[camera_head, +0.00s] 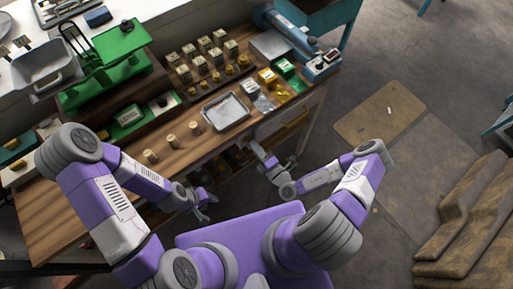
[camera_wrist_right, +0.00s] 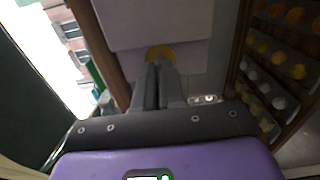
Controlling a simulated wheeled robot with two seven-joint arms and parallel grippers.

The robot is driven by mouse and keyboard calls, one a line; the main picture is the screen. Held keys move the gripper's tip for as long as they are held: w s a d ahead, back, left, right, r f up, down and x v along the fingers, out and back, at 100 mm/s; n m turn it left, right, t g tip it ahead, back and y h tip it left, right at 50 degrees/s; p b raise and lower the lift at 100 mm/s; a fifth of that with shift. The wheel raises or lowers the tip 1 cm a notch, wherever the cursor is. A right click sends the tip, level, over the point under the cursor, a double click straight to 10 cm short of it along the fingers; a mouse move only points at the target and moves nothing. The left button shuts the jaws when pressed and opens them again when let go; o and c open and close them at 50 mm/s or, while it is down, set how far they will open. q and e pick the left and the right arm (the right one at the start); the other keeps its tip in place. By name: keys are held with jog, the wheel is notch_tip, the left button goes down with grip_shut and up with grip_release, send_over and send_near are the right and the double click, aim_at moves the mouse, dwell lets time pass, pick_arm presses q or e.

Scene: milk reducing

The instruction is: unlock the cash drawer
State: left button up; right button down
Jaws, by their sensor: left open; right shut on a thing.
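My right gripper (camera_wrist_right: 156,72) is shut at the front of the table, with a round brass-coloured piece (camera_wrist_right: 160,53) at its fingertips. The fingers partly hide this piece, and I cannot tell whether it is a key or part of a lock. Behind it is a pale flat panel (camera_wrist_right: 155,22), which looks like the drawer front. In the head view the right gripper (camera_head: 262,153) is just below the table's front edge. My left gripper (camera_head: 203,203) is open and empty, in front of the table to the left.
The wooden table (camera_head: 85,207) carries a silver tray (camera_head: 226,110), a green scale (camera_head: 118,45) and several small blocks and weights. A compartment with rows of round pieces (camera_wrist_right: 262,82) is right of the panel. The floor at right is open beside brown sacks (camera_head: 470,225).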

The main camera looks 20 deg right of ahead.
jog(key=shift+m, duration=0.3)
jog(key=c, duration=1.2)
grip_release()
jog(key=shift+c, duration=0.2)
jog(key=v, duration=0.7)
jog(key=shift+s, duration=0.25)
